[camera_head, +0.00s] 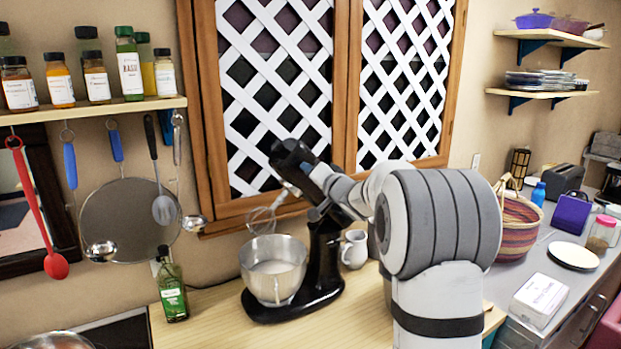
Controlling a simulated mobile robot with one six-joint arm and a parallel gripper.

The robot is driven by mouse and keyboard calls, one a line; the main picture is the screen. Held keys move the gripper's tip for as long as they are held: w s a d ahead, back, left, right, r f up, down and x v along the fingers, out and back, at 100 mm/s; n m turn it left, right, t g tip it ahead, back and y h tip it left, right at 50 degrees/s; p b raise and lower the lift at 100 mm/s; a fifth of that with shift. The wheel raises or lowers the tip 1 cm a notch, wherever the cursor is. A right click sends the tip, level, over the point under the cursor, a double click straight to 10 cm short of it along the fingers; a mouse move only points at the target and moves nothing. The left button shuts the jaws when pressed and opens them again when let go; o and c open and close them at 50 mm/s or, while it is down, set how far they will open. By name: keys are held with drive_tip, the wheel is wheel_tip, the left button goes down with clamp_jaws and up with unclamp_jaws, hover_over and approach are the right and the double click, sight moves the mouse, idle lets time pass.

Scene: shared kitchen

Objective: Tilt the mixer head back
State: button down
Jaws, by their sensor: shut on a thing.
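The black stand mixer (325,245) stands on the wooden counter with its head (290,155) tilted up and back, the front end high. A wire whisk (263,218) hangs from the head at a slant, above and clear of the steel bowl (273,268). The bowl sits on the mixer base and holds something pale. My gripper (318,172) is at the side of the raised head, shut on it. Its fingertips are small and partly lost against the dark head. My arm hides the area right of the mixer.
A white jug (354,249) stands close behind the mixer. A green bottle (171,288) stands to its left. A latticed window cabinet (280,90) is behind the head. A woven basket (517,225) and a white box (539,300) are on the right counter.

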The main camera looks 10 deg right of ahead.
drive_tip(key=shift+a+f, duration=0.1)
drive_tip(key=shift+f, duration=0.1)
drive_tip(key=c, duration=1.3)
unclamp_jaws()
drive_tip(key=shift+s+a+r, duration=0.1)
drive_tip(key=shift+s, duration=0.1)
drive_tip(key=shift+o, duration=0.5)
drive_tip(key=shift+w, duration=0.1)
drive_tip(key=b+v, duration=0.2)
drive_tip(key=v, duration=0.6)
drive_tip(key=shift+w, duration=0.1)
